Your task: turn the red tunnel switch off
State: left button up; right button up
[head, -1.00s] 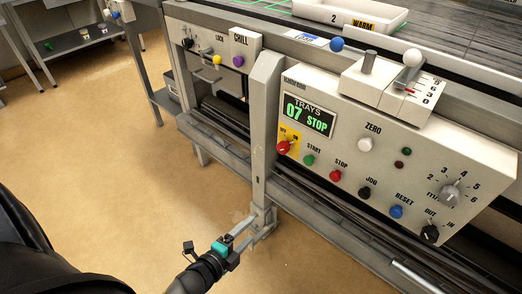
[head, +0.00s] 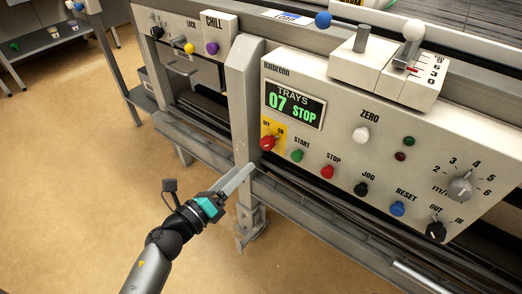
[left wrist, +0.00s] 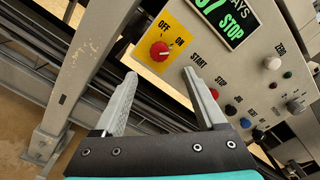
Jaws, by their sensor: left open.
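The red switch (head: 267,143) is a round knob on a yellow plate marked OFF and ON, at the left end of the control panel. In the left wrist view the red switch (left wrist: 159,51) is ahead of my fingers, with a pale mark on its face that seems to be on the ON side. My left gripper (head: 244,174) is open and empty, below and left of the switch and apart from it. In the left wrist view the left gripper's two fingers (left wrist: 163,84) stand apart below the knob. My right gripper is not in view.
The display (head: 295,105) reads TRAYS 07 STOP. A green START button (head: 297,156) and a red STOP button (head: 327,172) sit right of the switch. A grey upright post (head: 245,100) stands just left of the panel. Open floor lies at left.

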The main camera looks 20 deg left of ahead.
aim_at(265, 147)
pick_arm(q)
jog(key=b+x, duration=0.1)
jog(key=x, duration=0.7)
jog(key=shift+w+f, duration=0.1)
jog(key=shift+w, duration=0.1)
jog(key=shift+w+d, duration=0.25)
jog(key=shift+w, duration=0.25)
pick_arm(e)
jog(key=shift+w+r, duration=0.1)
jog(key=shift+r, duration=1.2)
pick_arm(q)
jog(key=shift+c, duration=0.2)
grip_shut()
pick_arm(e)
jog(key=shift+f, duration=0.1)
